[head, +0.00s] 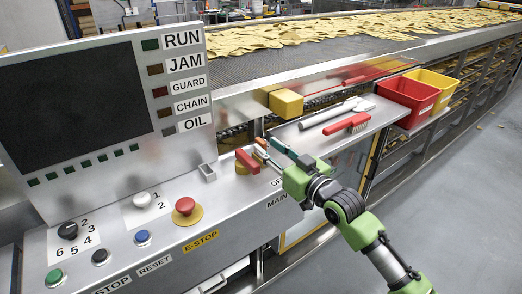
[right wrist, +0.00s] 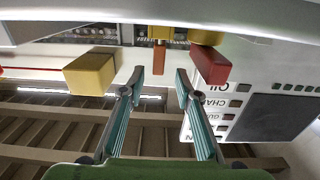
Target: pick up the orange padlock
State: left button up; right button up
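The orange padlock shows in the right wrist view as a small orange-brown block (right wrist: 159,58), just beyond and between my fingertips, with clear gaps to both sides. In the head view a small orange bit (head: 262,142) shows by the fingertips, partly hidden. My right gripper (head: 263,151) reaches over the panel's right end beside a red switch handle (head: 247,159) on a yellow base. In the right wrist view the same gripper (right wrist: 160,72) is open and empty, the red handle (right wrist: 210,65) close to one finger. My left gripper is not in view.
A yellow block (head: 286,103) is on the machine behind the gripper. A red-handled brush (head: 346,124) and a scraper (head: 330,113) lie on the shelf, with red (head: 408,95) and yellow (head: 435,85) bins beyond. A red E-stop knob (head: 185,205) stands on the panel.

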aim_at(265, 144)
jog(key=shift+p+x, duration=0.5)
jog(key=shift+x, duration=1.9)
jog(key=shift+d, duration=0.15)
grip_shut()
